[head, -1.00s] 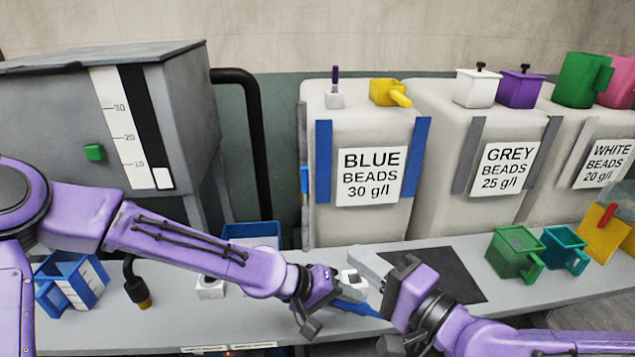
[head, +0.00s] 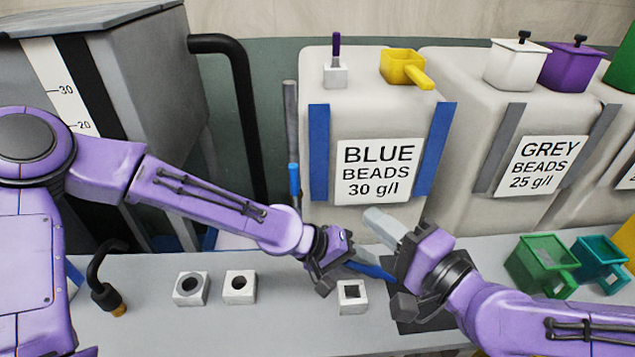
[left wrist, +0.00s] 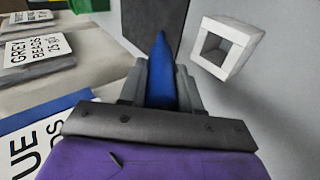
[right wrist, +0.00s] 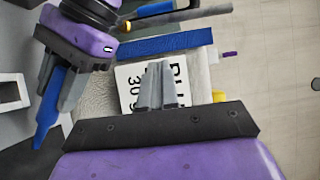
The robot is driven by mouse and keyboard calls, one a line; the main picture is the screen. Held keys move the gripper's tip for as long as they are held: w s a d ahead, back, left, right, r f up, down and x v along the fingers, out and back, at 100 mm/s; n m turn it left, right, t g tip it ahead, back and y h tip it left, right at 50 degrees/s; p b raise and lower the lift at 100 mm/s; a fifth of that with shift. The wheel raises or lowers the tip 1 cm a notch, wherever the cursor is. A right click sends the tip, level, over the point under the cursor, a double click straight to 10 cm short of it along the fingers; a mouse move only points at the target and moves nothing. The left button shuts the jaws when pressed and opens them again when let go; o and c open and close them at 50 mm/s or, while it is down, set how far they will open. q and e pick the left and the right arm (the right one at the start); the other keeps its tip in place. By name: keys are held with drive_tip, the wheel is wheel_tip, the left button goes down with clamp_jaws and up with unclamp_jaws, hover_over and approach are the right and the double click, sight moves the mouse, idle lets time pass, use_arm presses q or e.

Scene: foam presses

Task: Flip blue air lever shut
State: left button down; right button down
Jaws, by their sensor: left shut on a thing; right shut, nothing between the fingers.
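A grey upright pipe with a blue part (head: 294,180) stands just left of the blue beads bin; this may be the blue air lever, but I cannot tell its position. My left gripper (head: 350,262) is shut on a blue pointed piece (head: 372,270), low over the table in front of the bin. The piece also shows between the fingers in the left wrist view (left wrist: 160,72). My right gripper (head: 385,228) is shut and empty, its fingers pointing up and left in front of the bin. It is also shut in the right wrist view (right wrist: 156,88).
The blue beads bin (head: 375,120) stands behind the table (head: 140,285). White blocks with holes (head: 191,288) (head: 239,287) (head: 352,297) sit on the table. A dark mat (head: 418,318) lies under my right gripper. Green (head: 540,262) and teal (head: 600,262) scoops stand at the right.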

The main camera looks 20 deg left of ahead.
approach(295, 188)
drive_tip(key=shift+w+a+r, duration=0.55)
drive_tip(key=shift+w+a, duration=1.7)
drive_tip(key=shift+w, duration=0.45)
drive_tip(key=shift+d, duration=0.1)
